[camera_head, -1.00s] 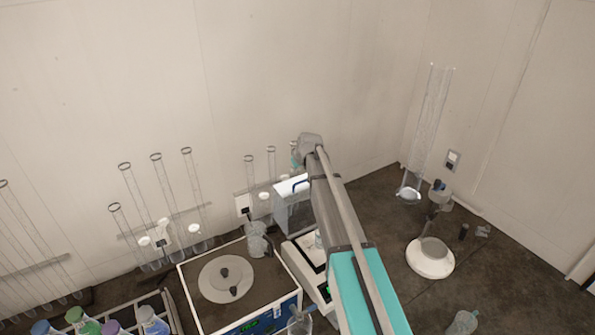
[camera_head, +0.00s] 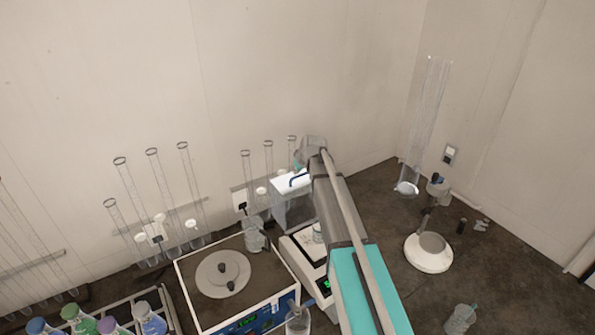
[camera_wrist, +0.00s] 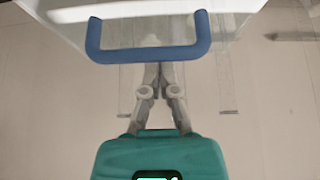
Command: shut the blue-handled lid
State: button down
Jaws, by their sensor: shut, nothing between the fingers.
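The lid (camera_head: 288,187) is a clear and white panel with a blue handle (camera_head: 299,180). It stands raised at the back of a white balance (camera_head: 302,244). In the wrist view the blue handle (camera_wrist: 150,54) spans the upper middle, with the pale lid (camera_wrist: 105,12) above it. My gripper (camera_wrist: 160,76) is shut and empty. Its grey fingertips meet just below the handle in the picture and partly pass behind it; I cannot tell whether they touch. In the head view my arm hides the gripper's fingers and part of the balance.
Glass tubes (camera_head: 165,180) line the back wall. Capped bottles (camera_head: 150,320) stand at lower left. A white-based stand (camera_head: 428,252) and a clear bottle (camera_head: 460,318) are at right.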

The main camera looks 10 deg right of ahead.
jog(key=shift+s+d, duration=0.15)
jog(key=shift+s, duration=0.4)
